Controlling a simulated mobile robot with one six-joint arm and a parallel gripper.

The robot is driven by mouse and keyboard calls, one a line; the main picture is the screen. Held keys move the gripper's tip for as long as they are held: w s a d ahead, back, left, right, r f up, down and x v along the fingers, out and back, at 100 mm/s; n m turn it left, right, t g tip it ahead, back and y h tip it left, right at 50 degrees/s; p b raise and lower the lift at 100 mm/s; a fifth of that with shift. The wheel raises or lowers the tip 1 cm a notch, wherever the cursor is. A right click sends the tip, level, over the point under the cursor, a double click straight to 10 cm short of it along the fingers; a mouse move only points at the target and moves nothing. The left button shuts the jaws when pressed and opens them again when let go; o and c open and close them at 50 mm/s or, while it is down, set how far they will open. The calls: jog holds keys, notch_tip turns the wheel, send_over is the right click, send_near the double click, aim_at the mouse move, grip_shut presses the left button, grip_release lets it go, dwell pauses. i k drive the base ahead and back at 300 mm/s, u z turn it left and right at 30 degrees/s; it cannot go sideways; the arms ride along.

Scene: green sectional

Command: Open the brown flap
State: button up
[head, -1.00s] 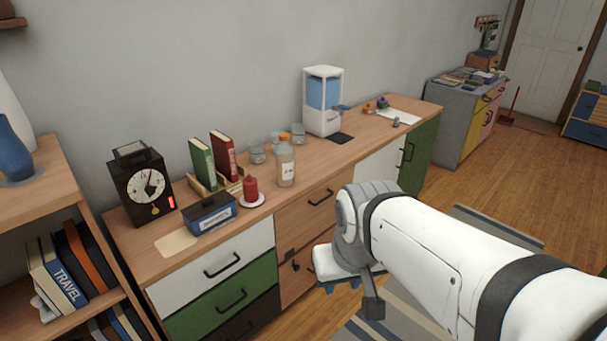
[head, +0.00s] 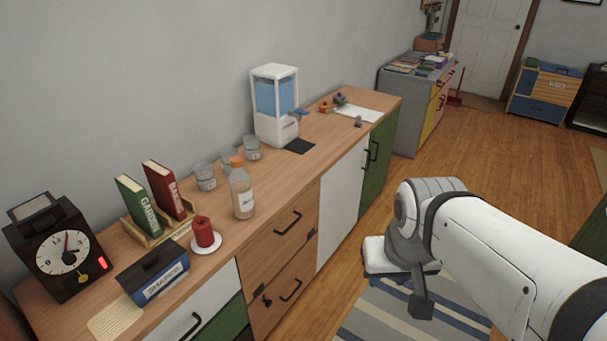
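The long wooden sideboard in the head view has two brown wood fronts, one above the other, between a white drawer and a white door. The upper brown front (head: 278,212) has a black bar handle. The lower brown front (head: 277,313) has a black handle and a small dark knob or key at its left. Both look closed; I cannot tell which is the flap. My gripper (head: 387,277) hangs below my wrist, to the right of the brown fronts and apart from them. Its fingers are mostly hidden and too small to read.
On the sideboard top stand a clock (head: 62,250), books (head: 150,205), a red candle (head: 204,232), a bottle (head: 242,192), glasses and a water dispenser (head: 276,105). A striped rug (head: 375,320) lies in front. Wooden floor is open toward the door (head: 492,50).

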aim_at(262, 259)
jog(key=i, duration=1)
jog(key=u, duration=0.6)
